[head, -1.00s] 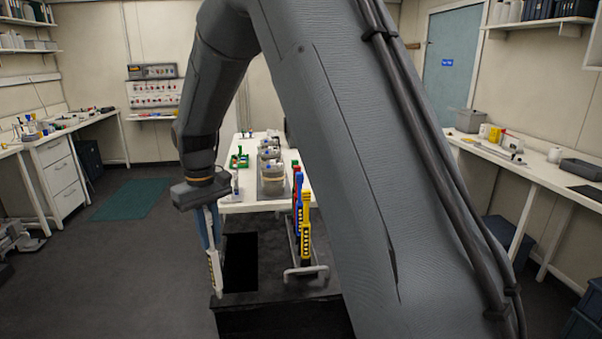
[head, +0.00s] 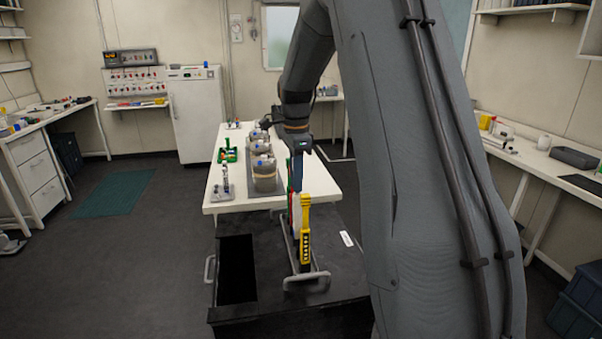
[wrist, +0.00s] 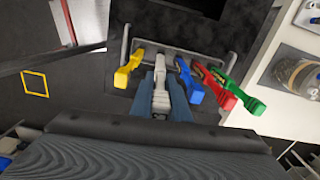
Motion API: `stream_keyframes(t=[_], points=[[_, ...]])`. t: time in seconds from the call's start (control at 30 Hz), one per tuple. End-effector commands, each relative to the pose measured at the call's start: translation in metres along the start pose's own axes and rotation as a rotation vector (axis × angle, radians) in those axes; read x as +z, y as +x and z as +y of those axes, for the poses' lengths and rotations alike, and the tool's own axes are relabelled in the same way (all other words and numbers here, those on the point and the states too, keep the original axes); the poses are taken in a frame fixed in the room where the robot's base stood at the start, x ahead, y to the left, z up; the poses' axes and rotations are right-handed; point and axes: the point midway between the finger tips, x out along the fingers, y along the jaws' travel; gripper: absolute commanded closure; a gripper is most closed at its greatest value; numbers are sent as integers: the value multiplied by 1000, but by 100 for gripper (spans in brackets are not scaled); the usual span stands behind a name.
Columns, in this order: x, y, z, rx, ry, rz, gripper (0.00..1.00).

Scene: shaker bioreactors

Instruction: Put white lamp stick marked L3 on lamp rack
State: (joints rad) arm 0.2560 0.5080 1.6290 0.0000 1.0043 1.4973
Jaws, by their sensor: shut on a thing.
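The white lamp stick (wrist: 160,90) is between the blue fingers of my gripper (wrist: 161,85), which is shut on it. It stands in line between the yellow stick (wrist: 130,68) and the blue stick (wrist: 189,83) in the wrist view. Its far end is by the bar of the lamp rack (wrist: 125,42); I cannot tell whether it is seated. The L3 mark is not readable. In the head view, my gripper is above the lamp rack (head: 319,277), behind the yellow stick (head: 306,237), and the held stick is largely hidden.
Red (wrist: 222,90) and green (wrist: 240,93) sticks stand right of the blue one. The rack is on a dark platform with a black opening (head: 237,270) to its left. A white table (head: 235,200) behind holds several jars (head: 264,175) and a green rack (head: 228,154).

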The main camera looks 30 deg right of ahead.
Motion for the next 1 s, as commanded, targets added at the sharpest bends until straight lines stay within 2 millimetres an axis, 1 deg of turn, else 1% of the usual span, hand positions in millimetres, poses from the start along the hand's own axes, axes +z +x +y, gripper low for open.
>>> stream_keyframes(t=[0.03, 0.1, 0.3, 0.47, 0.9, 1.0], points=[[-7, -2, 0, 0, 41, 0, 100], [-13, -2, 0, 1, 77, 0, 100], [-20, 2, 1, 1, 103, 0, 100], [-22, 10, 1, 0, 104, 0, 100], [-19, 42, 1, 0, 99, 0, 100], [-19, 40, 1, -1, 98, 0, 100]])
